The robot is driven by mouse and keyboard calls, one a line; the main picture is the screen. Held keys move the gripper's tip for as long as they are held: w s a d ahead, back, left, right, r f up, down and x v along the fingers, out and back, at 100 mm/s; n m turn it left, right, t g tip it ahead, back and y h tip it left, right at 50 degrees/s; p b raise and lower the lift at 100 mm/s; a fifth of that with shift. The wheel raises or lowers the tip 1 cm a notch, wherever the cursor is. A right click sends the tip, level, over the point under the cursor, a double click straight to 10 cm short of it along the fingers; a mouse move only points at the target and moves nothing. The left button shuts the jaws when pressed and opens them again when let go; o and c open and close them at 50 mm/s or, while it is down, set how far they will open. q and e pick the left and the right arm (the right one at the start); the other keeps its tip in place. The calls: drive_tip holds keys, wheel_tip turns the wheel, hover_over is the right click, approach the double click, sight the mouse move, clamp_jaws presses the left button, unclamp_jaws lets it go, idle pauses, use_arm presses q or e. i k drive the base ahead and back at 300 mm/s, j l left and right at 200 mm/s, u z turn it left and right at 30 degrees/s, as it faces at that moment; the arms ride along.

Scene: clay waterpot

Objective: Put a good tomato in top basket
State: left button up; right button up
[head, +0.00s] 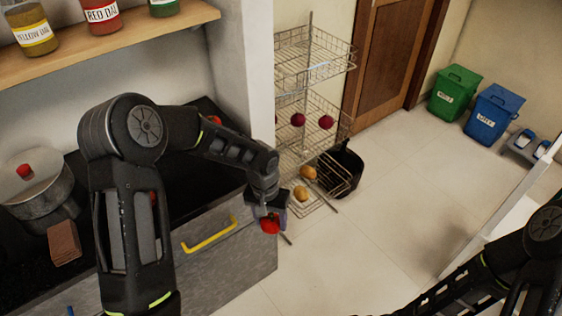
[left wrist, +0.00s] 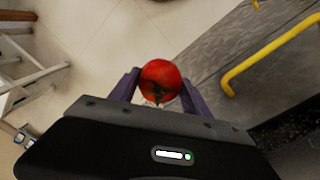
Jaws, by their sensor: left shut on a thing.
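A red tomato (left wrist: 160,82) with a dark green stem sits between the two fingers of my left gripper (left wrist: 160,92), which is shut on it. In the head view the tomato (head: 270,225) hangs below my left gripper (head: 268,208), in front of the counter's edge and over the floor. The top basket (head: 300,68) of the wire rack is up and to the right of the gripper, and looks empty. My right arm shows at the lower right of the head view, but its gripper is out of view.
The middle basket (head: 335,128) holds several dark red onions, and the bottom one (head: 298,206) holds potatoes. A yellow drawer handle (head: 210,236) juts from the counter front.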

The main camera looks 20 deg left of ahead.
sight(295, 62)
drive_tip(key=i+l+u, duration=0.15)
drive_tip(key=i+l, duration=0.25)
drive_tip(key=i+l+u, duration=0.15)
drive_tip(key=i+l, duration=0.25)
drive_tip(key=i+l+u, duration=0.15)
drive_tip(key=i+l, duration=0.2)
drive_tip(key=l, duration=0.2)
drive_tip(key=i+l+u, duration=0.15)
drive_tip(key=i+l, duration=0.15)
drive_tip(key=l, duration=0.25)
